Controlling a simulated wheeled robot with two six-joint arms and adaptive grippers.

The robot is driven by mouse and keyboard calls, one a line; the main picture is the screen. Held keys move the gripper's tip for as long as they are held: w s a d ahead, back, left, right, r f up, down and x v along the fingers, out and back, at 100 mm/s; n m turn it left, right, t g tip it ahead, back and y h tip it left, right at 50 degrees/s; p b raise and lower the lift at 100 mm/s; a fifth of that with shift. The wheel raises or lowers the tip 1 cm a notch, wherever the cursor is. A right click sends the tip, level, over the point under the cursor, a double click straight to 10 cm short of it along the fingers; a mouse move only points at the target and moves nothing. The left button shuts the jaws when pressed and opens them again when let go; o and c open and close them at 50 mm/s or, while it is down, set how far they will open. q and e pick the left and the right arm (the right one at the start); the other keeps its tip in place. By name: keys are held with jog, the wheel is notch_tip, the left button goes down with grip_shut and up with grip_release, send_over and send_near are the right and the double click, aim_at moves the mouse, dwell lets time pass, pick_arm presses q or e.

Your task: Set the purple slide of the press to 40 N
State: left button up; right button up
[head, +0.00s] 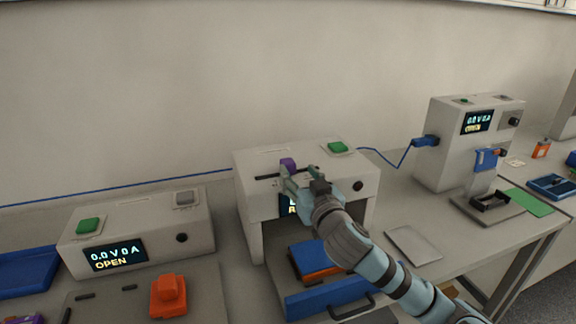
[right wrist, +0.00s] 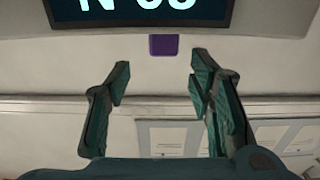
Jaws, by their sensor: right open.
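The press (head: 255,207) is a pale box on legs, with a slot along its top front. Its purple slide (head: 288,163) shows in that slot. My right gripper (head: 294,178) is open over the press's front, close to the slide, and partly hides the display. In the right wrist view, the purple slide (right wrist: 163,45) shows just beyond the open fingertips, roughly midway between them. The display (right wrist: 140,8) above it there shows an "N" and digits cut off by the frame, so I cannot tell the full reading. My left gripper is not in view.
A green button (head: 337,147) is on the press top, right of the slide. A blue drawer (head: 325,298) with an orange and blue piece (head: 312,262) is below. A cycler box (head: 140,235) stands left and another (head: 460,145) right, with a blue cable (head: 390,160).

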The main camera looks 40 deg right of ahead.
aim_at(290, 165)
jog(key=x, duration=0.6)
jog(key=shift+w+a+f, duration=0.15)
jog(key=shift+w, duration=0.75)
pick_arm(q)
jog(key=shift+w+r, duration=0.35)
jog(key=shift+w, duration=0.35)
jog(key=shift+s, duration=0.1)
pick_arm(e)
jog(key=shift+s, duration=0.1)
jog(key=shift+c, duration=0.2)
grip_shut()
